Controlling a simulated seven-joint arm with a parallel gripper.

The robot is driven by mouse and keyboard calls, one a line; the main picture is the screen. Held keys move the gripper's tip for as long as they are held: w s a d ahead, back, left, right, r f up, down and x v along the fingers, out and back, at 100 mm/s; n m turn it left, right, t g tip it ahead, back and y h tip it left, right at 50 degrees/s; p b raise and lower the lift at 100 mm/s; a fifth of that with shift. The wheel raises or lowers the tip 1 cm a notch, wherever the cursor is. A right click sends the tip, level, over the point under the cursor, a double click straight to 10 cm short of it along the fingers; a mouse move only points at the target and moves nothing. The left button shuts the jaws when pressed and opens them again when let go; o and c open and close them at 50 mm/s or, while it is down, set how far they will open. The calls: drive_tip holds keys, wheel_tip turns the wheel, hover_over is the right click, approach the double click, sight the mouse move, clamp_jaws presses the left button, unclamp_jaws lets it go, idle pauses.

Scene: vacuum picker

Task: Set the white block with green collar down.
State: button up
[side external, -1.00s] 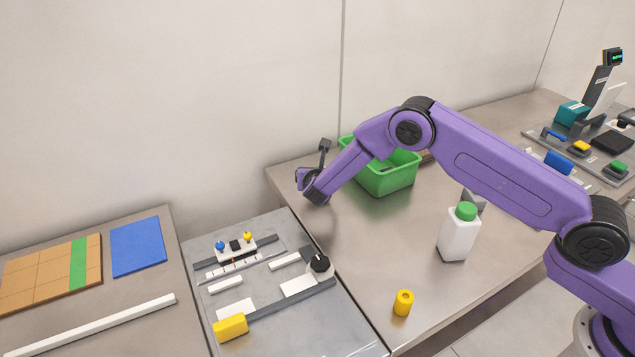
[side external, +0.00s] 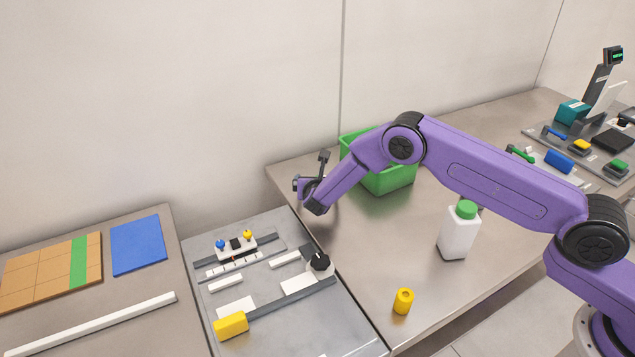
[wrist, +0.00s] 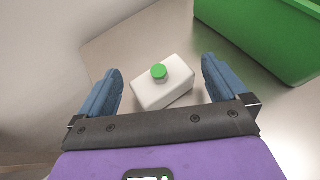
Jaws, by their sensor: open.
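A white block with a green collar (wrist: 165,88) stands on the grey worktop in the wrist view, below my gripper (wrist: 162,68). The blue fingers are open, one on each side of the block, with visible gaps to it. How high the fingertips are above the worktop is hard to tell. In the side view my gripper (side external: 303,188) is at the worktop's far left corner, left of the green bin; its fingers are not clear and the block is hidden there.
The green bin (side external: 392,180) is close by, also at upper right in the wrist view (wrist: 270,35). A white bottle with a green cap (side external: 457,235) and a yellow cylinder (side external: 403,302) stand nearer the front. A grey fixture plate (side external: 350,328) adjoins at left. The wall is behind.

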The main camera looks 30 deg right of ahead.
drive_tip(key=v, duration=1.2)
drive_tip(key=shift+a+r, duration=0.1)
drive_tip(key=s+d+r+m+g+y, duration=0.1)
drive_tip(key=s+d+r+m+g, duration=0.25)
drive_tip(key=s, duration=0.55)
drive_tip(key=s+d+r+m+g+y, duration=0.1)
drive_tip(key=s+d+r+m+g, duration=0.1)
drive_tip(key=s+d+r+m, duration=0.45)
drive_tip(key=s+d+r+m+g, duration=0.2)
drive_tip(key=s+r+m, duration=0.1)
drive_tip(key=s, duration=0.7)
drive_tip(key=s+d+r+m+g+y, duration=0.1)
drive_tip(key=s+d+m+g+y, duration=0.1)
drive_tip(key=s, duration=0.6)
drive_tip(key=s+d+m+g+y, duration=0.1)
drive_tip(key=s+d+m+y, duration=0.1)
drive_tip(key=s, duration=0.7)
drive_tip(key=shift+d+r+m+g, duration=0.3)
drive_tip(key=shift+r+g, duration=0.05)
